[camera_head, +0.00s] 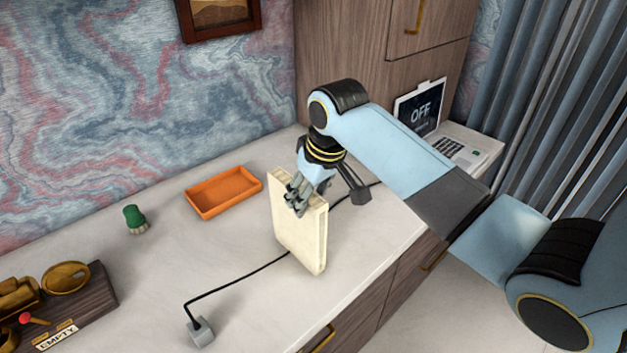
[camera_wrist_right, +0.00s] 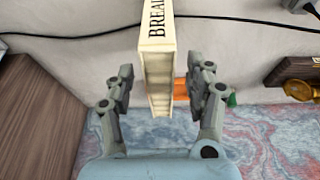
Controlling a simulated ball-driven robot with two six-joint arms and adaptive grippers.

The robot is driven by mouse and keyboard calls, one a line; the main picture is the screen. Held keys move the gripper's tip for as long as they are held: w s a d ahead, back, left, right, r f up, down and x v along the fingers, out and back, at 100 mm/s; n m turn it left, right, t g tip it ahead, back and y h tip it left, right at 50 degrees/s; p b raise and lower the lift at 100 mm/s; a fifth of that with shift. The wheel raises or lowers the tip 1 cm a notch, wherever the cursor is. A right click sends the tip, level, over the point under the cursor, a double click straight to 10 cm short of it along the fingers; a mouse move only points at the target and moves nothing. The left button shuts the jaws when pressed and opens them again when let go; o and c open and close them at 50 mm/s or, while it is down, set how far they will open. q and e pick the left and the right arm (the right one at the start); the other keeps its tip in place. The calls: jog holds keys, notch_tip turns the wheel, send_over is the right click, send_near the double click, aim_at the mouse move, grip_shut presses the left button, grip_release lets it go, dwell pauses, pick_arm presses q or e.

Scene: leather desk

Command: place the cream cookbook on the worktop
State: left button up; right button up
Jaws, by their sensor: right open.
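The cream cookbook (camera_head: 300,238) stands upright on the pale worktop (camera_head: 165,270) in the head view, near the front edge. In the right wrist view the cookbook (camera_wrist_right: 157,60) shows its spine with part of a title, "BREA…". My right gripper (camera_head: 298,204) is at the top of the cookbook. In the right wrist view the right gripper (camera_wrist_right: 160,85) is open, one finger on each side of the cookbook, with gaps between the fingers and the covers. My left gripper is in neither view.
An orange tray (camera_head: 223,192) lies behind and left of the cookbook. A green object (camera_head: 135,218) stands farther left. A black cable runs past the cookbook to a grey block (camera_head: 200,332). A wooden stand (camera_head: 90,295) is front left, a laptop (camera_head: 420,115) back right.

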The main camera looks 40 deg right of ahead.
jog(key=shift+v, duration=2.35)
jog(key=shift+s+a, duration=0.1)
